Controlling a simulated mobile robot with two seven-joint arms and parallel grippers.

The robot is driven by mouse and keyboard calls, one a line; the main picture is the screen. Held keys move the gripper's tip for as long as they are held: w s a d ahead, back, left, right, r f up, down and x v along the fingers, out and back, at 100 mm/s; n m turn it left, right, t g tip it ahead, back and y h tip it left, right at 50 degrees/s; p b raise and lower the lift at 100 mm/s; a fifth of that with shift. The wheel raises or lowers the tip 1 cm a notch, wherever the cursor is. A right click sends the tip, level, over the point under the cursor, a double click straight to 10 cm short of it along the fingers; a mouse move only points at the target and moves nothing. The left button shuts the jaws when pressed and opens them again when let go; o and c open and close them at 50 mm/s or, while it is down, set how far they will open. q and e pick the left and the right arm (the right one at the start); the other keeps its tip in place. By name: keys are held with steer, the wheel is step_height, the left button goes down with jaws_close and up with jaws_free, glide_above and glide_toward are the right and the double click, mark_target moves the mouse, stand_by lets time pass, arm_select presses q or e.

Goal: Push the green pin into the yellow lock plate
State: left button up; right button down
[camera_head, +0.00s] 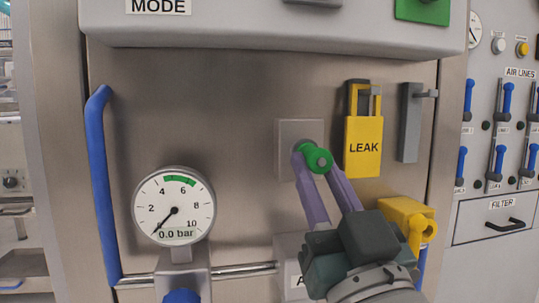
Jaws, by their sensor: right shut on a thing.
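The green pin (318,158) is a round green piece with a grey centre. It is in front of a square grey plate (288,135) on the metal panel. My right gripper (316,164) reaches up from the bottom, its two purple fingers shut on the green pin. I cannot tell whether the pin touches the grey plate. A yellow, padlock-shaped plate (362,160) labelled LEAK hangs just right of the pin, apart from it. A second yellow piece (405,212) with a round end is lower right, partly hidden by my gripper. My left gripper is not in view.
A round gauge (174,206) reading 0.0 bar stands lower left, beside a blue vertical handle (102,190). A grey bracket (411,122) is right of the LEAK plate. A metal rail (240,269) runs low across the panel. The panel's upper middle is bare.

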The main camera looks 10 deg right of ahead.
mark_target(322, 155)
steer(key=shift+s, duration=0.25)
steer(key=shift+s+p, duration=0.55)
steer(key=shift+s, duration=0.15)
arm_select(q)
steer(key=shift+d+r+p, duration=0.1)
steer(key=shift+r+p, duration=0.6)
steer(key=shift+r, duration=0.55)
arm_select(e)
steer(key=shift+s+d, duration=0.1)
steer(key=shift+s, duration=1.45)
